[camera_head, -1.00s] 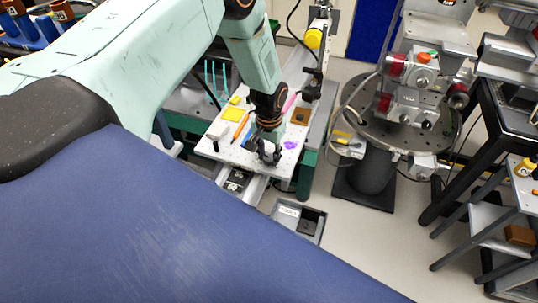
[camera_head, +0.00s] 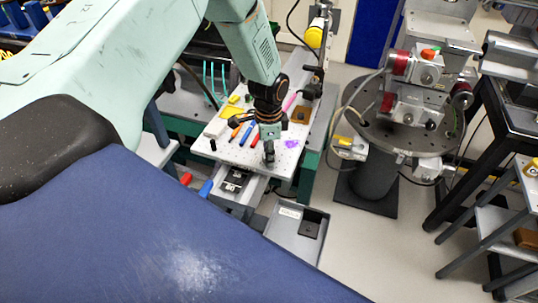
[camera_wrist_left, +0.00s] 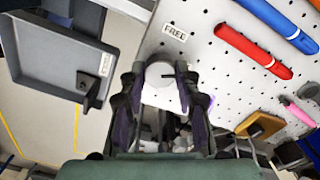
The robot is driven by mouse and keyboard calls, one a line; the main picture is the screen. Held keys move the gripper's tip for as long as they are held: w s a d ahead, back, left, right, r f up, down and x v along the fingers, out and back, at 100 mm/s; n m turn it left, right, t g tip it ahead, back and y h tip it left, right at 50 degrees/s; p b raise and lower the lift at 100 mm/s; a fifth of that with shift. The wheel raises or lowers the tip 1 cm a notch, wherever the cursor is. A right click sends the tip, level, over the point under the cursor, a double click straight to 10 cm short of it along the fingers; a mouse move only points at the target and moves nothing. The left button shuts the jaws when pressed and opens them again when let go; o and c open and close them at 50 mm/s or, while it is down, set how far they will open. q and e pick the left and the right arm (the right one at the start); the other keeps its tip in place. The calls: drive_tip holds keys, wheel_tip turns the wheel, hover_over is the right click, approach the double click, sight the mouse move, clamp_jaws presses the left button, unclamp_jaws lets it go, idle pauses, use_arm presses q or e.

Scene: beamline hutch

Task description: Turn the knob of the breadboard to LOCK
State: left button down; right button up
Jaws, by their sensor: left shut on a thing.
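The breadboard (camera_head: 227,152) is a white, hole-patterned plate on a bench in the head view; it also shows in the left wrist view (camera_wrist_left: 225,85). A FREE label (camera_wrist_left: 174,32) sits near its edge. The knob (camera_wrist_left: 160,72) is a small round pale piece by that label, between my fingers. My left gripper (camera_head: 268,157) reaches down to the board's front edge. In the left wrist view its dark fingers (camera_wrist_left: 160,95) are shut on the knob. The fingers partly hide the knob, and I cannot read its setting. No LOCK label is visible. My right gripper is not in view.
Red (camera_wrist_left: 252,51) and blue (camera_wrist_left: 280,22) markers lie on the board near my gripper. A grey tray (camera_head: 318,254) stands below the board's front.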

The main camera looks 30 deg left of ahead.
use_arm(q)
drive_tip(key=m+b, duration=0.1)
drive_tip(key=m, duration=0.4)
drive_tip(key=shift+w+r, duration=0.1)
drive_tip(key=shift+w, duration=0.05)
drive_tip(key=c, duration=2.1)
unclamp_jaws()
drive_tip(key=shift+m, duration=0.3)
drive_tip(key=o, duration=1.1)
drive_tip(key=shift+a, duration=0.1)
drive_tip(key=shift+o, duration=0.2)
wheel_tip(320, 180, up, 12)
